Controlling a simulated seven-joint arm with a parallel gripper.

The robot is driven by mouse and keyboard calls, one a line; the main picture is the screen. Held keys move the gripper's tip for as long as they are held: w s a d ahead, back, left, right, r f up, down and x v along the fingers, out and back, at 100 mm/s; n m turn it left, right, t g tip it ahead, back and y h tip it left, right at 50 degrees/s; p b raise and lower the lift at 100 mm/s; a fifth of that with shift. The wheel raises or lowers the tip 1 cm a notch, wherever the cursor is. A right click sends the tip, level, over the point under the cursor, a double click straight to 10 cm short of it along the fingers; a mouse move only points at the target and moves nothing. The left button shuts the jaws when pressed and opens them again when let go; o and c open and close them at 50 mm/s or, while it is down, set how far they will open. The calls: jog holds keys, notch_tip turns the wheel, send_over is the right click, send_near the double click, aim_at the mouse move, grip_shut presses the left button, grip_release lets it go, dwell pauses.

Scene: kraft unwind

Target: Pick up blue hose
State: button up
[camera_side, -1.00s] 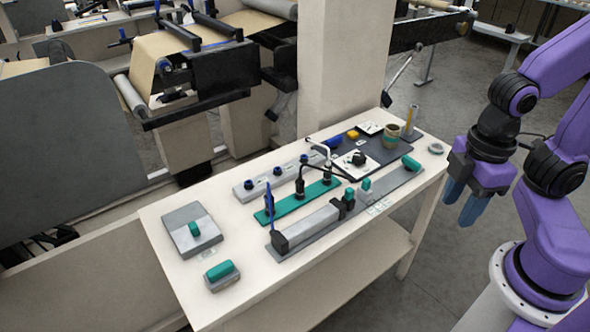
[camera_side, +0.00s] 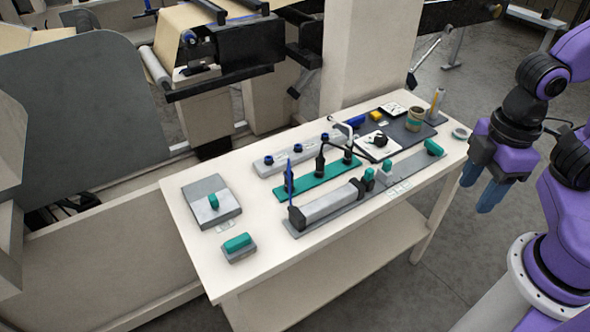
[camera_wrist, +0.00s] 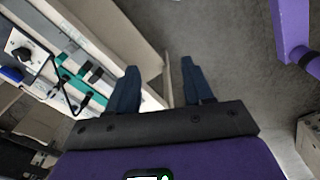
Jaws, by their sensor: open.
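A thin upright blue piece (camera_side: 290,177), perhaps the blue hose, stands at the left end of a green bar (camera_side: 318,181) on the table. A short blue object (camera_side: 355,121) lies farther back, beside the dark mat; it seems to show at the left edge of the wrist view (camera_wrist: 11,74). I cannot tell for sure which is the hose. My gripper (camera_side: 479,186) hangs off the table's right end, fingers down, open and empty, well apart from both blue things. In the wrist view my gripper (camera_wrist: 159,68) has clear space between its fingers.
A pillar (camera_side: 370,50) and machinery stand behind.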

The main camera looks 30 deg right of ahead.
jog(key=w+a+r+n, duration=0.1)
jog(key=w+a, duration=0.6)
jog(key=w, duration=0.2)
jog(key=n, duration=0.4)
send_over(288, 168)
jog(key=d, duration=0.1)
notch_tip(288, 168, down, 5)
jog(key=f, duration=1)
jog(key=shift+s+f, duration=0.2)
jog(key=shift+f, duration=0.05)
jog(key=shift+w+a+f, duration=0.15)
jog(key=shift+a+f, duration=0.05)
jog(key=shift+f, duration=1.25)
jog(key=shift+w+a+f, duration=0.1)
jog(key=shift+a+f, duration=0.05)
jog(key=shift+f, duration=1.3)
grip_shut()
